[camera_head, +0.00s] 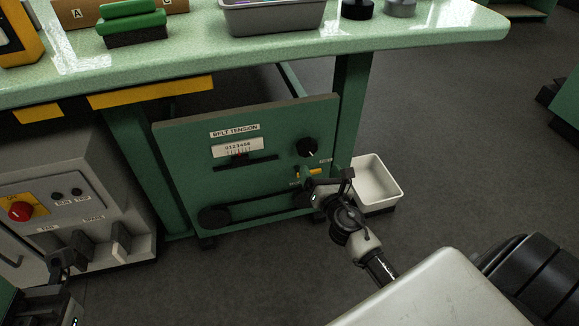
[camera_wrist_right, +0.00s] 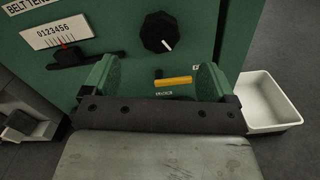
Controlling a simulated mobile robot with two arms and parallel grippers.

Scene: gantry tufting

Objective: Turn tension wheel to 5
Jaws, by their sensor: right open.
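The tension wheel is a black round knob (camera_head: 307,147) with a white mark, on the green belt tension panel (camera_head: 180,160). It also shows in the wrist view (camera_wrist_right: 158,32), its mark pointing down and right. The white scale (camera_head: 237,147) runs 0 to 6, with a red pointer (camera_wrist_right: 64,45) below its digits; I cannot read its exact value. My right gripper (camera_wrist_right: 160,78) is open, its green-padded fingers on either side of a yellow lever (camera_wrist_right: 173,81) below the knob. I cannot tell whether they touch it. A dark part at lower left is probably my left gripper (camera_head: 58,272); its jaws are unclear.
A white bin (camera_head: 376,183) stands right of the panel. The green table top (camera_head: 280,52) overhangs the panel. A grey cabinet (camera_head: 70,185) with a red knob (camera_head: 21,211) stands at left.

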